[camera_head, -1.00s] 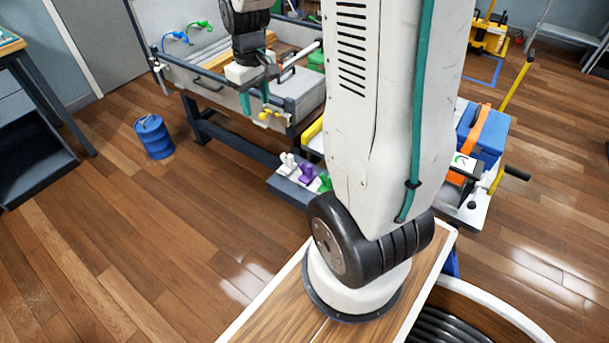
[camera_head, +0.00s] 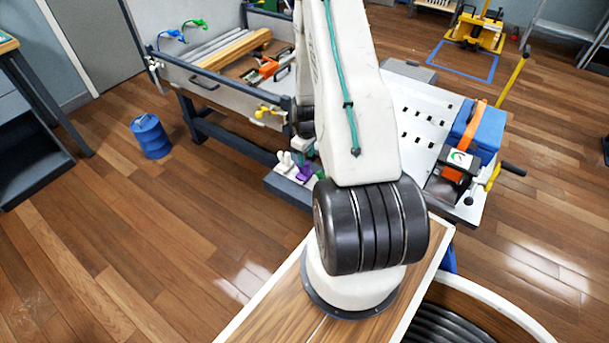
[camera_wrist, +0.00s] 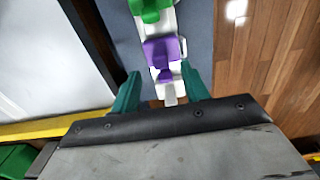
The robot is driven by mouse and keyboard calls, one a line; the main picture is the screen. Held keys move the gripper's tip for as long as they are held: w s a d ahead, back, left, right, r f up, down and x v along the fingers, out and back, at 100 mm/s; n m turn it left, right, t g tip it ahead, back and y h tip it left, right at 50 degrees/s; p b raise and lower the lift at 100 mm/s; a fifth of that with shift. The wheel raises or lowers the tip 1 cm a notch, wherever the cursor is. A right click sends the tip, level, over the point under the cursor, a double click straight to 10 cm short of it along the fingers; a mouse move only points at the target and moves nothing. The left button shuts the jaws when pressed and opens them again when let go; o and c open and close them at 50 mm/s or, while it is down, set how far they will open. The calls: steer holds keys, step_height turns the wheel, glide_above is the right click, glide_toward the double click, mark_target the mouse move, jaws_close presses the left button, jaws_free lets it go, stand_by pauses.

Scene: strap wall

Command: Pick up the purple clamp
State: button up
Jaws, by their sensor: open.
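The purple clamp (camera_wrist: 162,54) stands on a narrow grey shelf (camera_wrist: 200,20) in the wrist view, between a green clamp (camera_wrist: 148,8) and a white one (camera_wrist: 168,90). My gripper (camera_wrist: 160,88) shows two teal fingers spread apart with nothing held between them. From above, the white clamp shows between the fingertips and the purple clamp lies just beyond them. In the head view the purple clamp (camera_head: 304,172) is partly visible beside my arm.
A white slotted board (camera_head: 420,115) with a blue box (camera_head: 478,130) and orange strap is to the right. A bench (camera_head: 215,90) with clamps on its rim stands behind left. A blue drum (camera_head: 152,137) stands on open wooden floor.

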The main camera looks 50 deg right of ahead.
mark_target(304, 172)
steer(key=f, duration=0.6)
steer(key=shift+w+a, duration=0.15)
steer(key=shift+w, duration=0.05)
steer(key=shift+r, duration=0.1)
jaws_close()
